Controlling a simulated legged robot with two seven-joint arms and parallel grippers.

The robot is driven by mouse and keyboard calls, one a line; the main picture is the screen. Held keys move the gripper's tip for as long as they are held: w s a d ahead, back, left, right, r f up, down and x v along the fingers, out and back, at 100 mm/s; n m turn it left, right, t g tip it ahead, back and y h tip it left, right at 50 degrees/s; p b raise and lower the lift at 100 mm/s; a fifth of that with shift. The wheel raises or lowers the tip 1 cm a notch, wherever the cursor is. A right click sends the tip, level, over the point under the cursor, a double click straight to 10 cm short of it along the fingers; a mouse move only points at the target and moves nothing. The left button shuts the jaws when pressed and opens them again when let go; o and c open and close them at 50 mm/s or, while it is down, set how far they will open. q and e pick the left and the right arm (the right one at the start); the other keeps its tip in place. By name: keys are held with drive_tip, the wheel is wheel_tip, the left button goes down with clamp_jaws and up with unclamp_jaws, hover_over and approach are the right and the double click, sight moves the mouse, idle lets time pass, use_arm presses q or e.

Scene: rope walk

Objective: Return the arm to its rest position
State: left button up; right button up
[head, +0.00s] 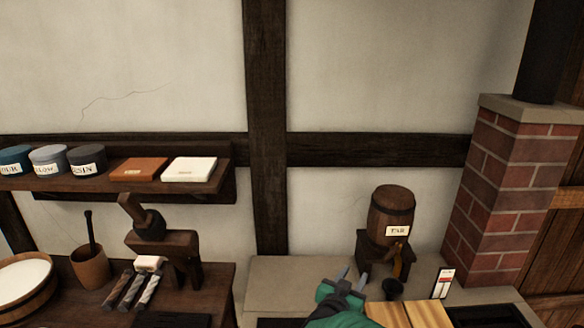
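My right gripper (353,274) is at the bottom of the head view, right of centre, with part of my green arm behind it. Its two grey fingers point up and away, with a gap between them. They look open, and I see nothing held between them. The gripper shows in front of the stone ledge, just left of and below the tar barrel (391,208). My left gripper is not in view.
The labelled barrel sits on a dark wooden stand on the stone ledge (290,275). Wooden boards (428,313) and a white-and-red card (444,284) are to the right, before a brick chimney (507,190). A workbench (215,285) with tools and a shelf (120,181) of tins are left.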

drive_tip(key=s+f+n+g+y, duration=0.2)
drive_tip(key=s+f+g+y, duration=0.1)
drive_tip(key=s, duration=0.8)
drive_tip(key=s+f+n+g+y, duration=0.2)
drive_tip(key=s+g, duration=0.2)
drive_tip(key=s, duration=0.6)
drive_tip(key=s+f+n+g+y+p, duration=0.1)
drive_tip(key=s+f+n+g+y, duration=0.2)
drive_tip(key=s, duration=0.8)
drive_tip(key=shift+s+a+f+g+y, duration=0.15)
drive_tip(key=shift+s+f+g+y, duration=0.15)
drive_tip(key=shift+s+f, duration=0.05)
drive_tip(key=shift+d, duration=0.2)
